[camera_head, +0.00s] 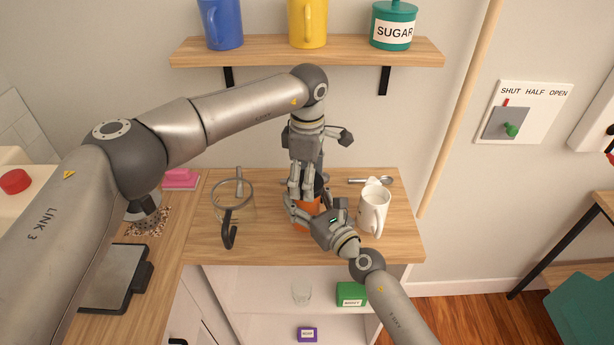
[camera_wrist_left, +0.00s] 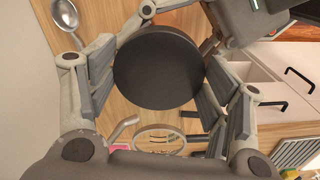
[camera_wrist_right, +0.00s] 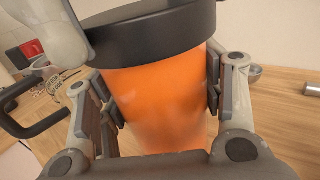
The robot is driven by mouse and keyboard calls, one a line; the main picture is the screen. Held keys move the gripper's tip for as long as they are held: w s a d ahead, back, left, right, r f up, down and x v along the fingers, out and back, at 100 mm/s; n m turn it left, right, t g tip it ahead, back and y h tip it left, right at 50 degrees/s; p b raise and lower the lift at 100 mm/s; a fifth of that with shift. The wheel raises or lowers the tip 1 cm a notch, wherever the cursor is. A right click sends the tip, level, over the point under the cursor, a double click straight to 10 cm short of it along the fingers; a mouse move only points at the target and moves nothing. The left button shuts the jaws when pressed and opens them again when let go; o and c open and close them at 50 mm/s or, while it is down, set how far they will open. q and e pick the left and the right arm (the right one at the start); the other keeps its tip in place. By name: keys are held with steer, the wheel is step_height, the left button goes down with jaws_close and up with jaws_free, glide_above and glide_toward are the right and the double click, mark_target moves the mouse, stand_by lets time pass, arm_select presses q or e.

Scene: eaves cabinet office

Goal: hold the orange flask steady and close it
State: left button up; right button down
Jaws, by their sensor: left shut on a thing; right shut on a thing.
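The orange flask (camera_head: 301,227) stands on the wooden counter, mostly hidden behind my grippers in the head view. In the right wrist view the flask's orange body (camera_wrist_right: 165,105) sits between the pads of my right gripper (camera_head: 312,213), which is shut on it from the front right. A black round lid (camera_wrist_right: 150,33) sits at the flask's top; I cannot tell whether it is fastened. My left gripper (camera_head: 303,187) points down from above. In the left wrist view its fingers are shut on the sides of the black lid (camera_wrist_left: 158,67).
A glass jug (camera_head: 233,203) with a dark handle stands left of the flask. A shelf (camera_head: 300,51) with mugs and a sugar jar hangs above.

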arm_select(q)
steer(key=m, duration=0.7)
steer(key=shift+a+m, duration=0.15)
steer(key=shift+m, duration=0.25)
steer(key=m, duration=0.6)
steer(key=shift+a, duration=0.1)
steer(key=m, duration=0.7)
steer(key=shift+a+m, duration=0.1)
steer(key=shift+m, duration=0.3)
arm_select(e)
steer(key=shift+f, duration=0.1)
arm_select(q)
steer(key=o, duration=0.9)
steer(key=shift+c, duration=0.2)
step_height(320, 180, up, 12)
